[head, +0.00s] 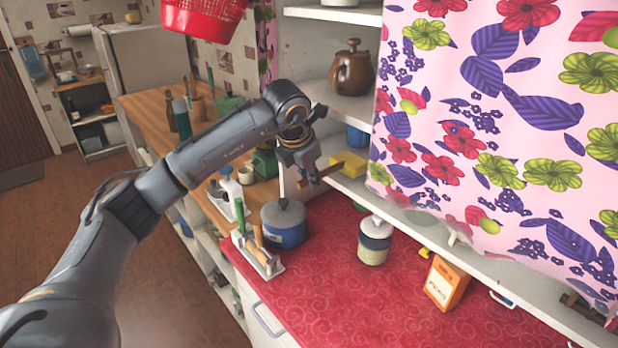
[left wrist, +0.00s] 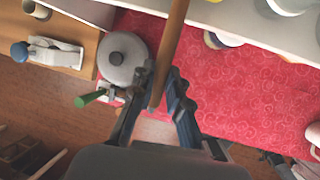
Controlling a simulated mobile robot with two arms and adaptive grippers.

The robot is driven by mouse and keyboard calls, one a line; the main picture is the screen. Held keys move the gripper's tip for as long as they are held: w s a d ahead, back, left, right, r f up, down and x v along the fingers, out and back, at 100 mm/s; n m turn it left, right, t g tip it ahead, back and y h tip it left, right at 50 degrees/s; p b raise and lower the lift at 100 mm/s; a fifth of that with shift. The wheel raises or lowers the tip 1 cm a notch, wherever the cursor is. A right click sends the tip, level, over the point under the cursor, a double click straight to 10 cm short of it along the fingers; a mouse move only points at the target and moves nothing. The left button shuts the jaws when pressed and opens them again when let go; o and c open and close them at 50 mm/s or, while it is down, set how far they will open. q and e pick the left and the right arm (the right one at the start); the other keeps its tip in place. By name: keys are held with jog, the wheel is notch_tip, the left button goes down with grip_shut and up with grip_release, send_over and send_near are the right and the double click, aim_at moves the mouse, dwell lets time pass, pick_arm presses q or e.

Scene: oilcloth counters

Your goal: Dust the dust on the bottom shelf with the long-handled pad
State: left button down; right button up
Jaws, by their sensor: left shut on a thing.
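My left gripper (head: 308,172) is at the left end of the bottom shelf (head: 345,186), shut on the brown wooden handle of the long-handled pad (head: 330,170). In the left wrist view the handle (left wrist: 172,45) runs from between the fingers (left wrist: 158,92) up past the top edge, so its far end is out of that view. In the head view a yellow block (head: 349,163) shows at the handle's far end by the shelf; I cannot tell whether it is joined to the handle. No dust can be made out. My right gripper is not in view.
A floral curtain (head: 500,110) hides much of the shelves. A brown pot (head: 352,72) stands on the shelf above. Below, the red counter (head: 340,290) holds a blue pot (head: 285,225), a lidded jar (head: 374,242) and an orange box (head: 446,283). A red basket (head: 203,18) hangs above.

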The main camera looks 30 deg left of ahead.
pick_arm(q)
jog(key=shift+s+a+b, duration=0.2)
jog(key=shift+s+b, duration=0.15)
jog(key=shift+s, duration=0.1)
jog(key=s+a+b, duration=0.5)
jog(key=s, duration=0.7)
